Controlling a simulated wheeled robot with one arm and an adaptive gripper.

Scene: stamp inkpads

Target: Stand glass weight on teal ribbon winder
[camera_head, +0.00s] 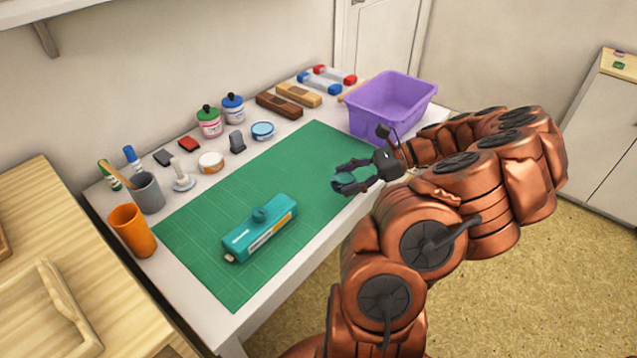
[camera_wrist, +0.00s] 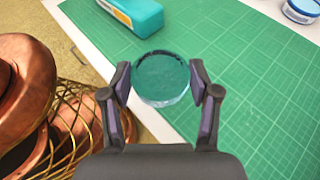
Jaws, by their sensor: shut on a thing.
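The glass weight (camera_wrist: 160,80) is a round, clear disc, tinted green by the mat seen through it. My gripper (camera_head: 350,181) is shut on it, and in the wrist view the two fingers (camera_wrist: 160,92) press on its left and right sides. The weight (camera_head: 344,181) is held over the right front edge of the green mat. The teal ribbon winder (camera_head: 260,229) is a long box with a small knob on top, lying on the mat to the left of my gripper. Part of the winder (camera_wrist: 133,14) also shows at the top of the wrist view.
A purple bin (camera_head: 390,105) stands at the table's right end. Inkpads, stamps and jars, with a light blue tin (camera_head: 262,131), line the back of the green mat (camera_head: 310,160). An orange cup (camera_head: 132,230) and grey cup (camera_head: 147,192) stand at left. The mat between gripper and winder is clear.

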